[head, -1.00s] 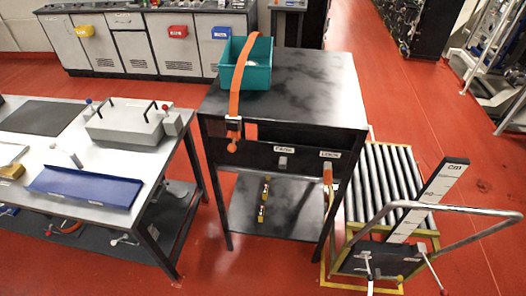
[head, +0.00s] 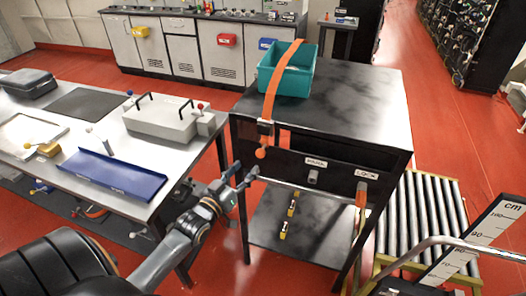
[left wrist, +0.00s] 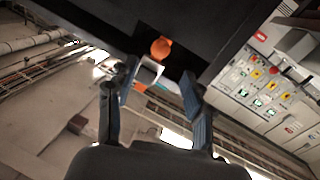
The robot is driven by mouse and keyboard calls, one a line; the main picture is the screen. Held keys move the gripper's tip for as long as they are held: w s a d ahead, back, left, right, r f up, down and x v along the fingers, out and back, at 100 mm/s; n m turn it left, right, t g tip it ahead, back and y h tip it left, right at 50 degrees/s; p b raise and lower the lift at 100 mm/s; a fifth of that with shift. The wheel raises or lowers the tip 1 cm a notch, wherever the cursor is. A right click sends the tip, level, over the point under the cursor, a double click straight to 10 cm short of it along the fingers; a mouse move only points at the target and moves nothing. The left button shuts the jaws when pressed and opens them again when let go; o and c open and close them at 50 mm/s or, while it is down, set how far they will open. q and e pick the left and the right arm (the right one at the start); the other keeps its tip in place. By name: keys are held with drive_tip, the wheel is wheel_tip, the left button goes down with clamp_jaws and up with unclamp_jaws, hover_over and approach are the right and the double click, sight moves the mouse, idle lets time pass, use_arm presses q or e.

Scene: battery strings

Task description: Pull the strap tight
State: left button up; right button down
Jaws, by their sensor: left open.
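An orange strap (head: 271,88) runs over a teal bin (head: 296,80) on the black table and down its front edge. It passes a dark buckle (head: 265,127) and ends at an orange ball (head: 260,153) hanging in front of the table. My left gripper (head: 245,175) is open and empty, just below and left of the ball, apart from it. In the left wrist view the orange ball (left wrist: 161,48) shows beyond the gap between the open fingers (left wrist: 157,97), with a pale squarish piece beside it. My right gripper is out of view.
A workbench (head: 185,150) with a blue tray (head: 112,174) and grey box stands at left. A roller conveyor (head: 425,215) stands at right.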

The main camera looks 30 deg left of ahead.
sight(258, 155)
use_arm(q)
drive_tip(key=w+p, duration=0.1)
drive_tip(key=w, duration=0.7)
drive_tip(key=shift+a, duration=0.15)
drive_tip(key=shift+w, duration=0.8)
clamp_jaws()
